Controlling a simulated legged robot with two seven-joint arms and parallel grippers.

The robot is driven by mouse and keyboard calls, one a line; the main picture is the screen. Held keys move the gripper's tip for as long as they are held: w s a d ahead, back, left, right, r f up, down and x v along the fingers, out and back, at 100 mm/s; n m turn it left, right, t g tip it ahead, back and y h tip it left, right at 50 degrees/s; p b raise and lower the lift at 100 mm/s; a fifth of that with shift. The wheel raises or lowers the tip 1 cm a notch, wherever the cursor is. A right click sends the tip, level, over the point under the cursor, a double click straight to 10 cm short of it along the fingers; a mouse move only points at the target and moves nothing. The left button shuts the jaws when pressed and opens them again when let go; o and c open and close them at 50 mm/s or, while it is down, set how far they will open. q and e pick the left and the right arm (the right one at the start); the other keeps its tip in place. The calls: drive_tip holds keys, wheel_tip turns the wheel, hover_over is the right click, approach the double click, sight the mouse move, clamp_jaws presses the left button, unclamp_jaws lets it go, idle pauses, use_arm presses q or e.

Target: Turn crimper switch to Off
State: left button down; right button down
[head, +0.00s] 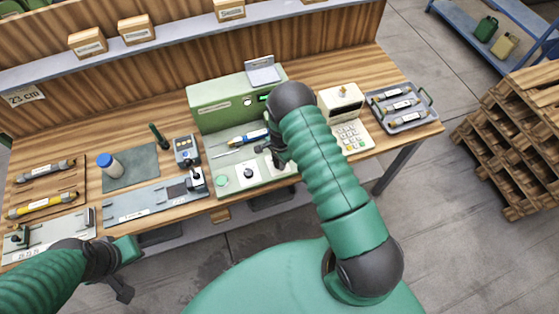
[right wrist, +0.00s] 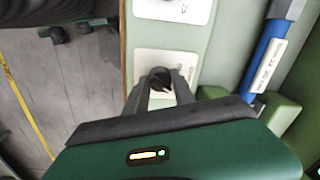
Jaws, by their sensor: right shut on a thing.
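The green crimper (head: 222,102) stands at the back middle of the bench, with a pale base in front. A black switch knob (right wrist: 159,76) on a white plate (right wrist: 150,60) shows between the fingertips of my right gripper (right wrist: 161,88) in the right wrist view. This gripper is shut on the knob; the fingers partly hide it and the plate's lettering. In the head view my right gripper (head: 277,155) is over the right part of the base and hides that knob. My left gripper (head: 123,272) hangs in front of the bench, away from the crimper; its jaw opening is unclear.
A keypad device (head: 346,120) and a grey tray (head: 402,106) stand to the right.

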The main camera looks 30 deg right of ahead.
sight(277, 163)
drive_tip(key=shift+w+a, duration=0.15)
drive_tip(key=shift+a, duration=0.15)
idle(0.6)
drive_tip(key=c, duration=1.3)
unclamp_jaws()
drive_tip(key=shift+o, duration=1.1)
drive_tip(key=shift+r, duration=0.1)
drive_tip(key=shift+a, duration=0.15)
drive_tip(key=r, duration=0.2)
drive_tip(key=r+b, duration=0.1)
drive_tip(key=r, duration=0.2)
drive_tip(key=r+b, duration=0.1)
drive_tip(key=r, duration=0.1)
drive_tip(key=shift+d+r, duration=0.2)
drive_tip(key=shift+d, duration=0.1)
use_arm(q)
drive_tip(key=f+b, duration=0.1)
drive_tip(key=f, duration=0.1)
drive_tip(key=f+b, duration=0.1)
drive_tip(key=f, duration=0.1)
drive_tip(key=shift+a, duration=0.4)
use_arm(e)
drive_tip(key=r, duration=0.9)
drive_tip(key=shift+s+a+r, duration=0.2)
drive_tip(key=shift+s+a, duration=0.15)
drive_tip(key=shift+s, duration=0.05)
